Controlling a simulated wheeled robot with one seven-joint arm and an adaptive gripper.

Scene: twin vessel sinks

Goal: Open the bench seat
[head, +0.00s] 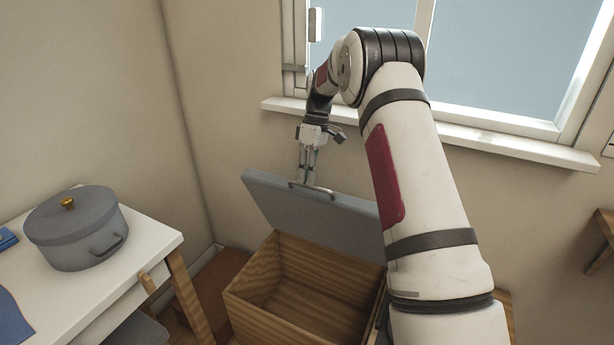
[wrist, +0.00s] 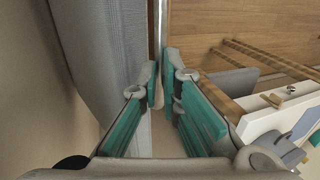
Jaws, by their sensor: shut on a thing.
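The bench seat is a wooden box (head: 250,300) with a grey lid (head: 345,225). The lid is raised and tilted, so the inside of the box shows; the part I can see looks empty. A metal handle (head: 325,191) is on the lid's upper edge. My gripper (head: 308,180) points down at this handle and is shut on it. In the wrist view, my fingertips (wrist: 160,78) close around the shiny handle bar (wrist: 160,28), beside the grey lid (wrist: 112,75). My arm hides the right side of the lid and box.
A white table (head: 150,240) with a grey lidded pot (head: 75,245) stands at the left, close to the box. A window sill (head: 470,137) runs along the wall behind my arm. A small wooden shelf (head: 604,225) is at the right edge.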

